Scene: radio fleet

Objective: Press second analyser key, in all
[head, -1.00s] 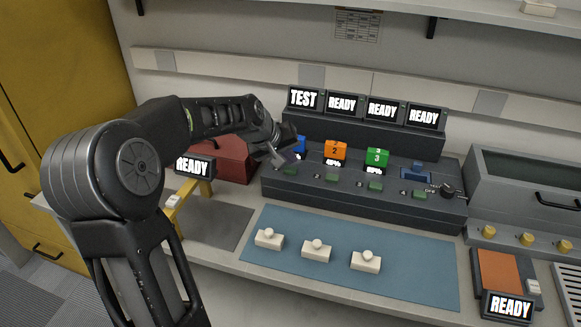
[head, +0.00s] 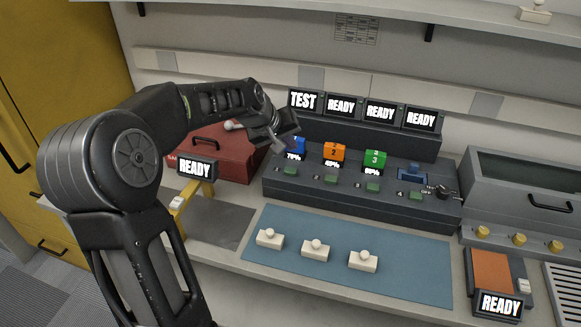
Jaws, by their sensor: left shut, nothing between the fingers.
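The dark grey analyser (head: 330,205) stands on the bench with a row of green keys along its front. The first key (head: 290,171) is at the left, and the second key (head: 331,180) lies below the orange block (head: 334,152) marked 2. A blue block (head: 294,146) is partly hidden by my gripper, and a green block (head: 375,160) marked 3 sits to the right. Of the screens above, the leftmost (head: 304,101) reads TEST and the others (head: 341,107) read READY. My left gripper (head: 279,146) is shut and empty, above the analyser's left end. My right gripper is out of view.
A red case (head: 205,150) stands behind my left arm. A blue mat (head: 290,270) with several white knobbed pieces (head: 315,250) lies in front. A fourth bay (head: 410,173) holds a blue part. A grey machine (head: 520,190) stands at the right.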

